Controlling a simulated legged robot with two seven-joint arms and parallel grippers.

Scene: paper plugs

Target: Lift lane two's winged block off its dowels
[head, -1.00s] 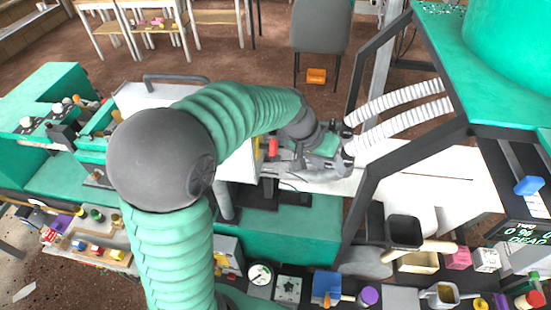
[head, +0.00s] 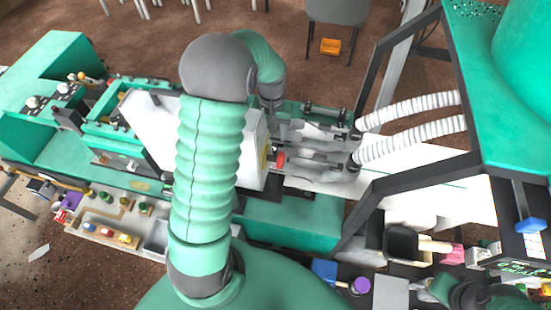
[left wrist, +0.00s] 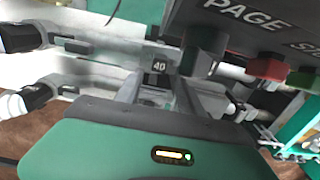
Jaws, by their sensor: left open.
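Two white ribbed hoses (head: 408,110) end in dark fittings at two side-by-side lanes on the machine. Grey metal parts sit on the lanes, but I cannot clearly pick out the winged block or its dowels. My left gripper (head: 278,130) is at the left end of the lanes, partly hidden by my own arm. In the left wrist view, its two fingers (left wrist: 158,90) are apart with nothing clearly held between them. A small dark block marked 40 (left wrist: 160,66) shows beyond and between the fingers. Dark parts of my right arm show at the bottom right; its fingers are unclear.
A black slanted frame (head: 385,200) borders the lanes on the right. A black bin (head: 402,243) stands at the lower right.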

